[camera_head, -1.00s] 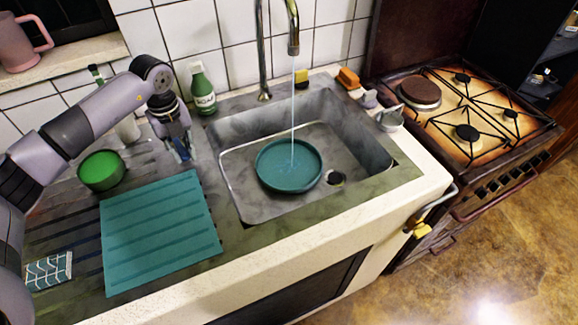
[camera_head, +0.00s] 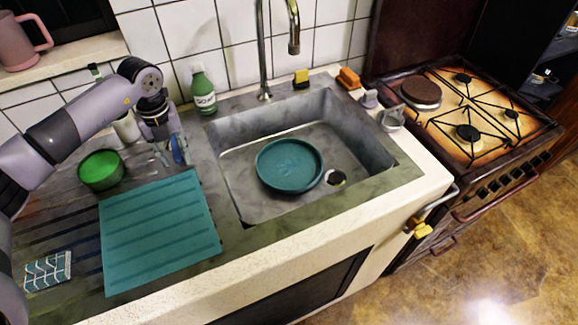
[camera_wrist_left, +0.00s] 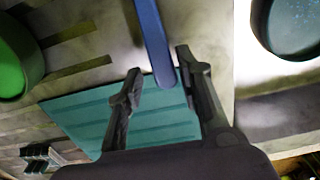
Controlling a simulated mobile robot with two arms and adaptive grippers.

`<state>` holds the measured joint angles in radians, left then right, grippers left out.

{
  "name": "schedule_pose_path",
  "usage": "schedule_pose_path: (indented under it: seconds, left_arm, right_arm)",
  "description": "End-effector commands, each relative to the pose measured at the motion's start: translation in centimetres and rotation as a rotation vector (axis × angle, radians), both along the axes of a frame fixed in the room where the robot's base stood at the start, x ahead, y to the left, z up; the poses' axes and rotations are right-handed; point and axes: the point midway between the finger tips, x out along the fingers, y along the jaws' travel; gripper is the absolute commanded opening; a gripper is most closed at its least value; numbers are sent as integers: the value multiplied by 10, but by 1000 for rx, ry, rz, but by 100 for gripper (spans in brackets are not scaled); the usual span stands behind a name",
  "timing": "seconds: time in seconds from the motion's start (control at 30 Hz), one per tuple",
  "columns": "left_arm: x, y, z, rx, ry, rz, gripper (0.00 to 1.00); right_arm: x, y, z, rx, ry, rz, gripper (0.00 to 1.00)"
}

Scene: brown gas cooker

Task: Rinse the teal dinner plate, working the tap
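The teal dinner plate (camera_head: 290,165) lies flat in the sink basin (camera_head: 245,205), left of the drain. The tap (camera_head: 293,40) arches over the basin, and no water stream shows from its spout. My left gripper (camera_head: 169,158) is left of the sink, above the counter behind the teal mat. Its fingers are apart. A narrow blue bar (camera_head: 179,149) is at its fingers; in the left wrist view the bar (camera_wrist_left: 152,40) reaches between the spread fingertips (camera_wrist_left: 160,76), and I cannot tell whether it touches them. My right gripper is not in view.
A teal ribbed mat (camera_head: 158,232) and a green-topped pot (camera_head: 101,169) are left of the sink. A green bottle (camera_head: 203,90) stands behind. A yellow sponge (camera_head: 301,78) and an orange block (camera_head: 348,78) sit on the back rim. The cooker (camera_head: 480,120) is at the right.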

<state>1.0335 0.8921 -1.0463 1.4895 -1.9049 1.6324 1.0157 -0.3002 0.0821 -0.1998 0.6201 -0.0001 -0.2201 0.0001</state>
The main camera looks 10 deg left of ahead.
Motion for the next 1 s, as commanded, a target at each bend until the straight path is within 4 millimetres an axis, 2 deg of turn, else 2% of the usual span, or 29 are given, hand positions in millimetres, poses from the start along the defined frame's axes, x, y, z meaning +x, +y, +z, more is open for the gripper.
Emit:
schedule_pose_path:
  seconds: [0.37, 1.0]
  left_arm:
    - [1, -1, 3, -1, -2, -1, 33]
    - [1, -1, 52, -2, -3, -1, 33]
  right_arm:
    - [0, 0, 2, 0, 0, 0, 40]
    - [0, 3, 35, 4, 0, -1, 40]
